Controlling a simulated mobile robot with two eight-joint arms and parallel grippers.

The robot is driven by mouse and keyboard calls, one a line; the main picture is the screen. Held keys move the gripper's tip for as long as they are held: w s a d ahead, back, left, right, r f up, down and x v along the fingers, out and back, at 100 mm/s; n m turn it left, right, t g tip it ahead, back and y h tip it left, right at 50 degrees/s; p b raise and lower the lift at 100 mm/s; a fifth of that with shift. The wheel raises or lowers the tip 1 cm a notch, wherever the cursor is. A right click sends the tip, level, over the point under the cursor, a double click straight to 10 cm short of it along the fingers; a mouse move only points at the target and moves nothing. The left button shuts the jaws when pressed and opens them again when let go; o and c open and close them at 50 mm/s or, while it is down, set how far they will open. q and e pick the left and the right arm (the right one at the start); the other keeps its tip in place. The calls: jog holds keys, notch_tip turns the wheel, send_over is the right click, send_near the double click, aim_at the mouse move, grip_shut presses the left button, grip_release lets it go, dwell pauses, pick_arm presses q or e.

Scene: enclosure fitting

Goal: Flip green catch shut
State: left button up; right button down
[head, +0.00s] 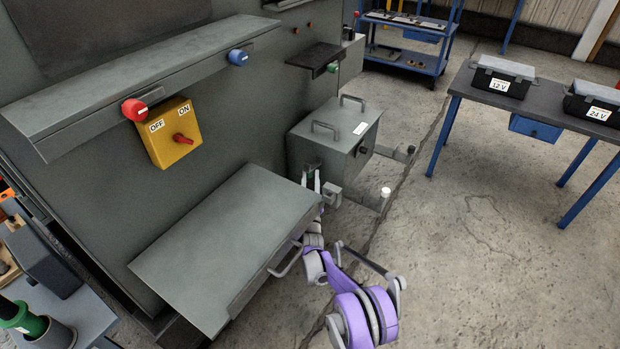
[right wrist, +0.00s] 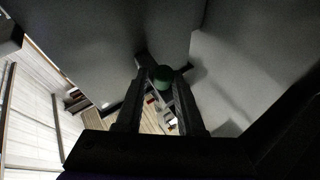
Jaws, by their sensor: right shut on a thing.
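The green catch (right wrist: 162,76) shows in the right wrist view as a dark green rounded end between my fingertips. My right gripper (right wrist: 160,80) is shut on it. In the head view my right gripper (head: 312,178) reaches up beside the grey enclosure, between the lower flap and the grey box with handles. The catch itself is hidden there, behind the fingers and the flap's edge. My left gripper is in neither view.
The grey flap (head: 225,240) with a bar handle juts out left of my arm. The grey box (head: 345,135) stands close on the right. A yellow switch (head: 168,140), red knob (head: 134,109), blue knob (head: 238,57) and green knob (head: 332,67) are higher up.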

jog(key=shift+a, duration=0.45)
jog(key=shift+s+a+r+m+g+p, duration=0.15)
jog(key=shift+r+m+g+p, duration=0.35)
jog(key=shift+p, duration=0.4)
jog(key=c, duration=0.9)
grip_release()
jog(key=shift+c, duration=0.2)
jog(key=shift+o, duration=1.3)
